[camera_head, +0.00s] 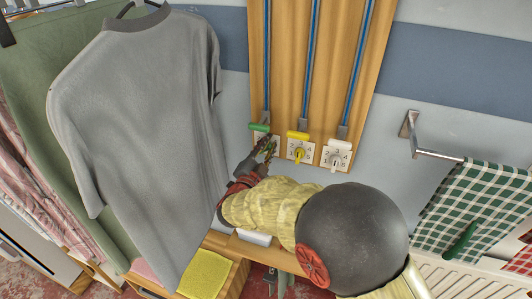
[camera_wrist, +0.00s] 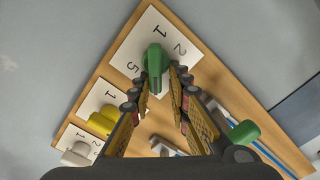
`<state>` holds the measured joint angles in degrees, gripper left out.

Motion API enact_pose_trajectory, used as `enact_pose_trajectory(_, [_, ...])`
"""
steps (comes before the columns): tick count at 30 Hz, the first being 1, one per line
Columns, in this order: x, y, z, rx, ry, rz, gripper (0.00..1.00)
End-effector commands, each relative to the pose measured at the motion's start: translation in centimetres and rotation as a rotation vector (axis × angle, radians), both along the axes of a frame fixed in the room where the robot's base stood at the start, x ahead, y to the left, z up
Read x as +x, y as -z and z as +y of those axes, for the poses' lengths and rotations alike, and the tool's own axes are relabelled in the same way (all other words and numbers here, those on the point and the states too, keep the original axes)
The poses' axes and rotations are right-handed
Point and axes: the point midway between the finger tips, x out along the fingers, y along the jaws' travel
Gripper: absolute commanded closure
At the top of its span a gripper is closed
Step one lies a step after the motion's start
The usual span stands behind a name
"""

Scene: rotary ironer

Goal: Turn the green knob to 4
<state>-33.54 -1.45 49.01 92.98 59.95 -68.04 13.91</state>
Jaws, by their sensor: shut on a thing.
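The green knob (camera_wrist: 154,60) sits on a white dial plate (camera_wrist: 128,52) fixed to the wooden board. The digits 1, 2 and 5 show around it in the wrist view; other marks are hidden by the knob and fingers. Its exact pointing cannot be told. My gripper (camera_wrist: 160,80) has its fingertips at either side of the knob's near end and is shut on it. In the head view, my gripper (camera_head: 268,149) reaches the left dial on the board and covers most of that plate and the knob.
A green handle (camera_head: 259,127) sits just above my gripper. The yellow knob (camera_head: 299,155) and the white knob (camera_head: 335,162) are to the right, each with a handle above. A grey shirt (camera_head: 145,120) hangs close on the left. A towel rail (camera_head: 436,154) is at right.

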Motion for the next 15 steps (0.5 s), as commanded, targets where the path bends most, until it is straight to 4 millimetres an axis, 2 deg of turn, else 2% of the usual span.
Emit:
enact_pose_trajectory(1, [-0.31,1.79,-0.6,0.025,0.009,0.009,1.0])
enact_pose_trajectory(15, [-0.38,2.03,-0.74,0.194,0.007,-0.048,1.0])
